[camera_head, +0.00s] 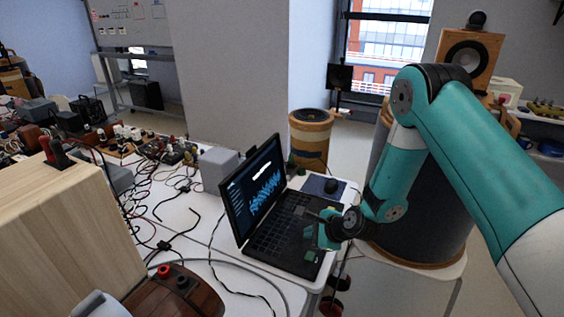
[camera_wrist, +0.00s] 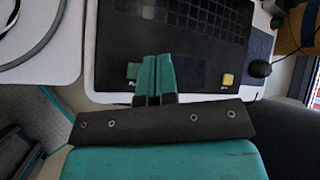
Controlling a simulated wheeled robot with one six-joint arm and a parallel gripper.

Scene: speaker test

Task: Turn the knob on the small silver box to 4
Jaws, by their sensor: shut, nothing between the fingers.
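A small silver-grey box (camera_head: 218,168) stands on the white table behind the laptop, partly hidden by its screen. I cannot make out a knob or any numbers on it. My gripper (camera_head: 322,238) is over the front right part of the open laptop (camera_head: 277,238), well to the right of and nearer than the box. In the wrist view my gripper (camera_wrist: 158,62) is shut and empty, its teal fingers together above the laptop's near edge. The box is not in the wrist view.
A green button (camera_wrist: 132,70) and a yellow button (camera_wrist: 228,80) are on the laptop. A mouse (camera_head: 331,186) lies beyond it. A large wooden cabinet (camera_head: 65,235) stands at the left. Cables cross the table. A wooden cylindrical speaker (camera_head: 310,130) stands behind the laptop.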

